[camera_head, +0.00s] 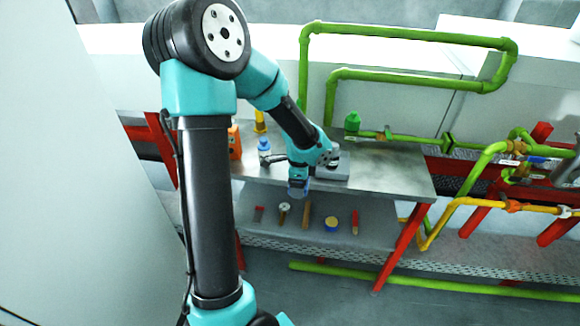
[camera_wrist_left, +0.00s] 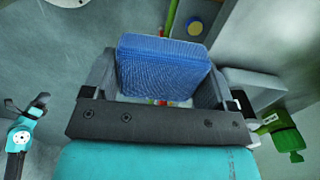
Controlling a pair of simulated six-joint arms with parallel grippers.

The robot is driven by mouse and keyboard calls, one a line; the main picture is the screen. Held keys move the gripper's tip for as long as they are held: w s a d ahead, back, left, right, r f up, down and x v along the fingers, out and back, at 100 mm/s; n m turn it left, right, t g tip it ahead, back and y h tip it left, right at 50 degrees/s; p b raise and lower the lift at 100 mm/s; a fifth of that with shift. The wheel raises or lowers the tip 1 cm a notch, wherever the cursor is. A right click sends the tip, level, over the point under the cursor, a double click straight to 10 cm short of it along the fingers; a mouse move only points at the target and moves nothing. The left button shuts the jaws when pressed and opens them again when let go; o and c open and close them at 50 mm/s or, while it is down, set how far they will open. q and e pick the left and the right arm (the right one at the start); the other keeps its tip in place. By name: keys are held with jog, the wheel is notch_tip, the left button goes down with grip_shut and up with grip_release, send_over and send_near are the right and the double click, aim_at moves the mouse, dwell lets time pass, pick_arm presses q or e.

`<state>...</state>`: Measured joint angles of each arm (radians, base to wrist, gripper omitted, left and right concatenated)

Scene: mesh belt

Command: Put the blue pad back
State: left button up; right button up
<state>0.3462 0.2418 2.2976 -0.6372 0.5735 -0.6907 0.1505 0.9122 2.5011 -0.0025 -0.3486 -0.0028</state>
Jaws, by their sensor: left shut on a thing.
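The blue pad (camera_wrist_left: 160,68) is a ribbed block held between the two fingers of my left gripper (camera_wrist_left: 155,90) in the left wrist view. In the head view my left gripper (camera_head: 299,188) hangs at the front edge of the metal table, and a small blue part of the pad (camera_head: 299,182) shows there. The rest of the pad is hidden by my gripper.
A lower shelf (camera_head: 270,228) carries several tools and a yellow-and-blue round item (camera_head: 331,224). Green pipes (camera_head: 405,30) run behind.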

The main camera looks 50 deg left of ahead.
pick_arm(q)
jog(key=shift+w, duration=0.1)
jog(key=w+a, duration=0.3)
jog(key=w+a+f, duration=0.1)
jog(key=w+a, duration=0.2)
jog(key=a, duration=0.1)
jog(key=w+a, duration=0.4)
jog(key=shift+a+f, duration=0.2)
jog(key=shift+a, duration=0.05)
jog(key=shift+w+a, duration=0.15)
jog(key=shift+a+f, duration=0.1)
jog(key=shift+f, duration=1.7)
jog(key=shift+f, duration=0.2)
jog(key=o, duration=0.8)
